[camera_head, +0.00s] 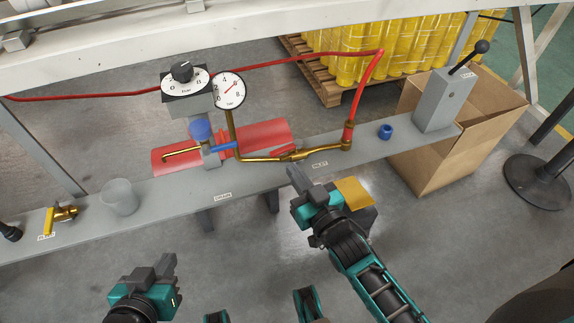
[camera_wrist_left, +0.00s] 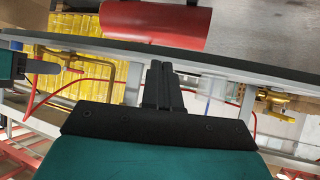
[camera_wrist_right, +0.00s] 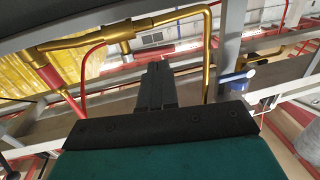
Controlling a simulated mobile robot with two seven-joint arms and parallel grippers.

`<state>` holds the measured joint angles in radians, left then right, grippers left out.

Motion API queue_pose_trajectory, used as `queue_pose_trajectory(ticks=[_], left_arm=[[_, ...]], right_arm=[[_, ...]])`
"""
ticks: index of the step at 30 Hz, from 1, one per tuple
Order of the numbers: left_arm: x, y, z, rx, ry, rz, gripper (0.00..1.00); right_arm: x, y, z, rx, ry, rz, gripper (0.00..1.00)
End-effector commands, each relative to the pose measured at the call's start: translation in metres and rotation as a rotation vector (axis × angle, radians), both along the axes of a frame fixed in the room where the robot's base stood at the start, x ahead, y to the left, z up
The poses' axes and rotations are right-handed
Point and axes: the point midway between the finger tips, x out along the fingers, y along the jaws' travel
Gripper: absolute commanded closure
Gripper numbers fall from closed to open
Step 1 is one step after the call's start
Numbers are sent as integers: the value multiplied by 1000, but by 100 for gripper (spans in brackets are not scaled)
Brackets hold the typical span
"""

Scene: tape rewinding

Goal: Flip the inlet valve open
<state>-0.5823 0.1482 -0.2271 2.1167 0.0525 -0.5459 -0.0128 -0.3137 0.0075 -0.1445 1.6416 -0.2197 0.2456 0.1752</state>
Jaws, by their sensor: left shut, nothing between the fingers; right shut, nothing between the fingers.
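The inlet valve (camera_head: 293,155) is a brass fitting in the pipe above the shelf, beside a label that appears to read INLET (camera_head: 320,165). A dark red strip, perhaps its lever, lies along the pipe; its exact position is hard to tell. A brass fitting on the pipe (camera_wrist_right: 125,32) shows in the right wrist view. My right gripper (camera_head: 295,178) is shut and empty, just in front of the shelf edge below the valve, with no clear contact. My left gripper (camera_head: 164,266) is shut and empty, well in front of the shelf at lower left.
The grey shelf (camera_head: 170,196) carries a pressure gauge (camera_head: 229,90), a dial regulator (camera_head: 187,82), a grey cup (camera_head: 120,197) and a yellow-handled valve (camera_head: 62,213). A red hose (camera_head: 366,85) rises right of the pipe. A lever box (camera_head: 443,102) and cardboard box (camera_head: 430,155) stand right.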

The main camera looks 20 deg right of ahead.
Motion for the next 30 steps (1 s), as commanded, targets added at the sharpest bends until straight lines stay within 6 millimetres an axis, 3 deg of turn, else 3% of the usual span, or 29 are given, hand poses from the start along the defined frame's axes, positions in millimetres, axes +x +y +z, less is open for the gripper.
queue_pose_trajectory(ticks=[3, 9, 21, 30], left_arm=[[1, -3, -3, -5, -7, -5, 100], [2, -6, -4, -13, -4, -6, 100], [3, -7, -2, -15, -7, -5, 100], [7, -1, 13, -10, -27, 8, 100]], right_arm=[[21, 4, -2, 0, -2, 0, 100], [38, 7, -1, 1, 0, 0, 100], [42, 8, 0, 1, 1, 0, 100], [55, 13, 3, 2, 1, 0, 100]])
